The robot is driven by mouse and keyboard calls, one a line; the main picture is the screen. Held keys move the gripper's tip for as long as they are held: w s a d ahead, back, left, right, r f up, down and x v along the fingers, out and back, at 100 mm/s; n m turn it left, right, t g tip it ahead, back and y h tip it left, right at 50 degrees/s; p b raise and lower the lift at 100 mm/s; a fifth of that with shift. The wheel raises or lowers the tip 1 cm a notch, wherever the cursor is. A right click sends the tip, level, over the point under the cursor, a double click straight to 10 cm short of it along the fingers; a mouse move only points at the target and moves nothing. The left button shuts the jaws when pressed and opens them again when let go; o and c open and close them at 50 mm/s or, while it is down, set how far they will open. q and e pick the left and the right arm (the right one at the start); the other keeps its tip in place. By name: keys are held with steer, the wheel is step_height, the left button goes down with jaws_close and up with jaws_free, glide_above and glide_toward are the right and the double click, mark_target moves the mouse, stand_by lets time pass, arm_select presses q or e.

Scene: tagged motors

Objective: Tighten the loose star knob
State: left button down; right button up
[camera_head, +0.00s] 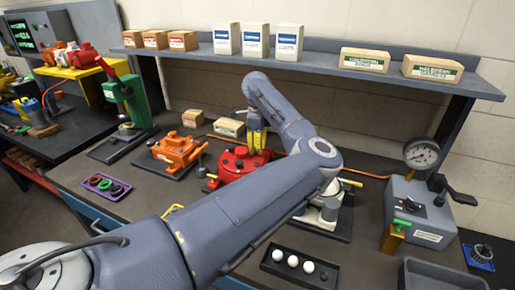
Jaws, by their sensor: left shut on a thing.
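A red motor (238,165) stands on the bench behind my left arm, which covers its lower right part. My left gripper (257,148) reaches down from above with yellow fingers at the right side of the red motor's top. It is shut on a small part there. The fingers hide that part, so I cannot tell its shape or make out a star knob. My right gripper is not in view.
An orange motor (176,149) stands left of the red one, a green press (128,98) farther left. A purple tray (107,186) holds rings. A black tray (300,268) holds white balls. A grey gauge unit (419,212) stands right. Boxes line the shelf (320,62) above.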

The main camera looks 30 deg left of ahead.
arm_select(q)
steer(key=shift+w+d, duration=0.15)
steer(key=shift+d, duration=0.15)
steer(key=c, duration=1.5)
jaws_free()
steer(key=shift+d, duration=0.1)
steer(key=o, duration=0.3)
steer(key=shift+a, duration=0.2)
steer(key=shift+o, duration=0.2)
steer(key=shift+r, duration=0.1)
step_height(320, 180, up, 12)
